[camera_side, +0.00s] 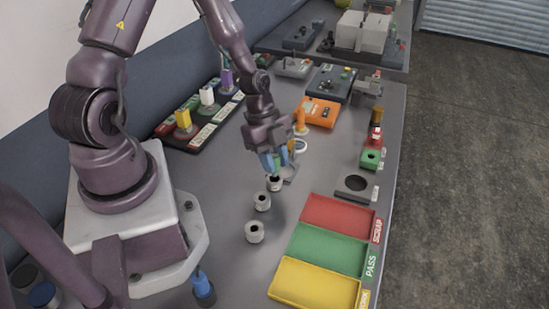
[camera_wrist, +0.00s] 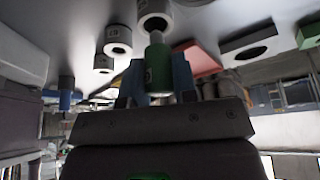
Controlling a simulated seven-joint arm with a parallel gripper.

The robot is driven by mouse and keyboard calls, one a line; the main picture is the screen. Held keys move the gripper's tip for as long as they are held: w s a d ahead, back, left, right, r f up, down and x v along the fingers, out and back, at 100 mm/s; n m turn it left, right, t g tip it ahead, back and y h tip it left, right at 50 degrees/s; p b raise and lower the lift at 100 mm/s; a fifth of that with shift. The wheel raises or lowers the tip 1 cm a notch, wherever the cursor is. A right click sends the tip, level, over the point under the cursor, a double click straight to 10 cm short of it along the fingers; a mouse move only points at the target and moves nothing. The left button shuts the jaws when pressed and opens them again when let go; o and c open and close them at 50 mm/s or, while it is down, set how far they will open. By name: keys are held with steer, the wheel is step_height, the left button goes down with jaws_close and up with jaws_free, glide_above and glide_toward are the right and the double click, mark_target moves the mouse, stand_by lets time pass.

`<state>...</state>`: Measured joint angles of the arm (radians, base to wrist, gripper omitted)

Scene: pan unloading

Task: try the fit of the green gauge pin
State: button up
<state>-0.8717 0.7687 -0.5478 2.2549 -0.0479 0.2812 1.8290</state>
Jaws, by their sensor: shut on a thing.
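My gripper (camera_side: 274,162) has blue fingers and points down over the middle of the table. It is shut on the green gauge pin (camera_wrist: 158,68), which stands between the fingers in the wrist view. The pin's free end is at the mouth of a pale ring gauge (camera_wrist: 154,12), also in the side view (camera_side: 274,185). I cannot tell whether the tip is inside the bore. Two more ring gauges, the middle one (camera_side: 262,201) and the near one (camera_side: 254,232), stand in a row on the table. The fingers hide most of the pin in the side view.
Red (camera_side: 337,217), green (camera_side: 326,249) and yellow (camera_side: 313,286) trays lie at the front right. A rack (camera_side: 196,124) with yellow, white and purple pieces stands behind left. An orange box (camera_side: 318,111) and a block with a round hole (camera_side: 355,184) are to the right.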

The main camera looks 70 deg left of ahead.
steer(key=shift+f, duration=1.3)
stand_by(1.3)
steer(key=shift+r, duration=0.1)
stand_by(0.5)
steer(key=shift+r, duration=2.45)
